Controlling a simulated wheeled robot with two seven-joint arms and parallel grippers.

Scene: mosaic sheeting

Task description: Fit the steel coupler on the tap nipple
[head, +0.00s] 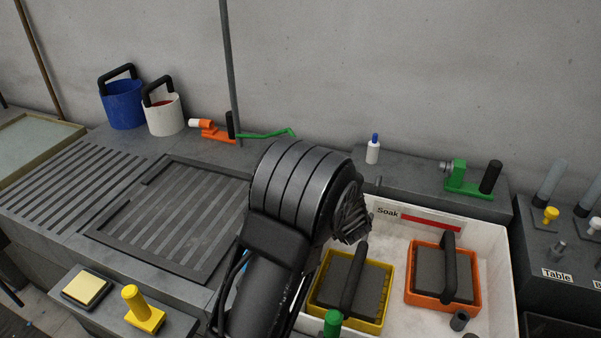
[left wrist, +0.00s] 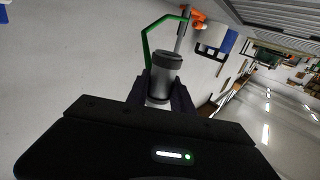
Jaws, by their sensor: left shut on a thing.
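In the left wrist view my left gripper (left wrist: 163,92) is shut on a grey steel cylinder, the coupler (left wrist: 168,62), held between dark fingers. In the head view my arm covers the centre, and the gripper fingers and coupler cannot be made out. An orange fitting (head: 217,133) with a white end stands at the back beside a grey pole. A green fitting (head: 468,188) with a grey metal round end and black handle stands on the back right ledge. I cannot tell which fitting bears the tap nipple. My right gripper is not in view.
A white soak tub (head: 495,243) holds yellow and orange framed sponge floats at right. A thin green bent bar (head: 265,134) lies beside the grey pole (head: 229,65). A white bottle (head: 373,153) stands behind the tub. Blue and white buckets stand at the back left.

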